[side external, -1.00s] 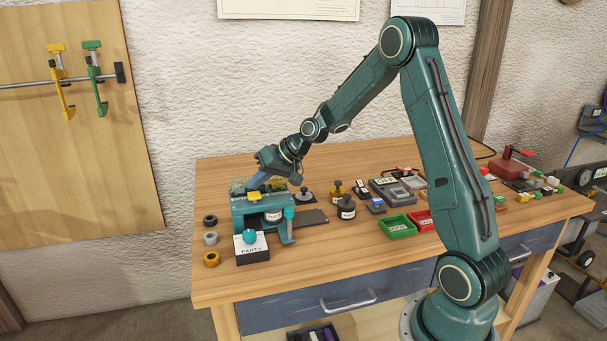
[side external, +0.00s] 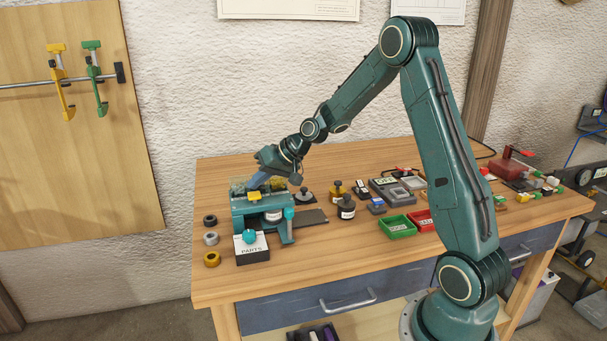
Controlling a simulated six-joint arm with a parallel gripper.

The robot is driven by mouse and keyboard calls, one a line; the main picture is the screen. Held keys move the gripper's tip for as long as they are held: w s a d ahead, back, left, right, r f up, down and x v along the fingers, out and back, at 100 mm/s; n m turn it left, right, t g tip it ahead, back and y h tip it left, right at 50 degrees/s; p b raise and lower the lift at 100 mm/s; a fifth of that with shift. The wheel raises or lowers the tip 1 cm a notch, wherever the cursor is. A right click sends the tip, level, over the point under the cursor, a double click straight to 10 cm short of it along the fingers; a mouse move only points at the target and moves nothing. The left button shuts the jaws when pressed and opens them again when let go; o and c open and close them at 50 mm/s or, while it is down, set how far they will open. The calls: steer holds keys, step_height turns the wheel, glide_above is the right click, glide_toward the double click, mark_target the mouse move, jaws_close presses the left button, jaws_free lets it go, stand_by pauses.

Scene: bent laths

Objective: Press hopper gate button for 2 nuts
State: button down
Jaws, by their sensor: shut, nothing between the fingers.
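The teal hopper (side external: 240,205) stands at the left end of the bench, with a yellow block (side external: 254,196) on its top front edge. A round container (side external: 272,217) sits under it in its opening. My gripper (side external: 258,183) is shut and points down at the hopper's top, just behind the yellow block. I cannot tell whether its tips touch the hopper. The nuts are too small or hidden to make out, and I cannot tell which part is the gate button.
Several rings (side external: 211,238) lie left of the hopper. Small jars (side external: 347,208), a green tray (side external: 397,226), a red tray (side external: 421,219) and a grey device with a display (side external: 388,184) stand to the right. The bench's front strip (side external: 330,265) is clear.

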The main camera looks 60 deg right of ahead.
mark_target(259, 195)
steer(key=shift+f, duration=1.25)
stand_by(1.8)
steer(key=shift+r, duration=0.15)
stand_by(0.3)
steer(key=shift+r, duration=1.1)
steer(key=shift+r, duration=0.15)
steer(key=shift+r, duration=2.35)
stand_by(0.8)
